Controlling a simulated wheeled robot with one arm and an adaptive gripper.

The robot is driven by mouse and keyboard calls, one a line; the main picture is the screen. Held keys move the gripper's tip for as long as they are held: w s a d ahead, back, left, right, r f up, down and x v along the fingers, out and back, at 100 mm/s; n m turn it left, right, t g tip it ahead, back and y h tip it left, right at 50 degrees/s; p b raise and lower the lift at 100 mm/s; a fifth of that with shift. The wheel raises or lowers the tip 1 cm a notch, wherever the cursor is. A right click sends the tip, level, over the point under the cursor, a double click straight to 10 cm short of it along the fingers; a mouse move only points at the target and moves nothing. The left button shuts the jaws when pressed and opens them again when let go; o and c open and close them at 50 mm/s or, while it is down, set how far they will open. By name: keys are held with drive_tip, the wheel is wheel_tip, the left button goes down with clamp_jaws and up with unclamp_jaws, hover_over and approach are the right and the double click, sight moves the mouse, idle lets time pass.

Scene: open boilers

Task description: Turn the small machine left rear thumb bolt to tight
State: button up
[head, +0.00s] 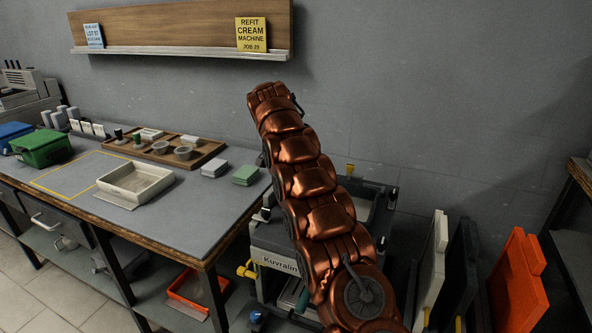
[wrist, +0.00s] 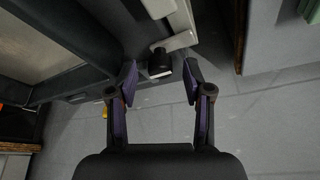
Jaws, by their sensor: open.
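The small machine (head: 276,262), a grey box marked Kuvralin, stands right of the bench, and my copper arm hides much of it. In the wrist view, pale and dark machine parts (wrist: 70,70) fill the left and top. A black thumb bolt knob (wrist: 158,62) with a pale base sits at a machine corner on the side towards the bench. My gripper (wrist: 160,78) is open, its two purple-padded fingers on either side of the knob in the picture, with gaps at both sides. I cannot tell the depth between fingertips and knob.
The bench (head: 228,212) on the left carries a pale tray (head: 136,184), a green bin (head: 42,147) and a wooden tray of parts (head: 205,152). Upright panels, one orange (head: 518,283), stand right of the machine. A shelf (head: 190,52) hangs on the wall.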

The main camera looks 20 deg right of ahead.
drive_tip(key=shift+w+v, duration=0.2)
drive_tip(key=shift+v, duration=2.1)
drive_tip(key=shift+s+a, duration=0.35)
drive_tip(key=shift+a, duration=0.05)
drive_tip(key=s+a, duration=0.4)
drive_tip(key=a, duration=0.6)
drive_tip(key=shift+a, duration=0.2)
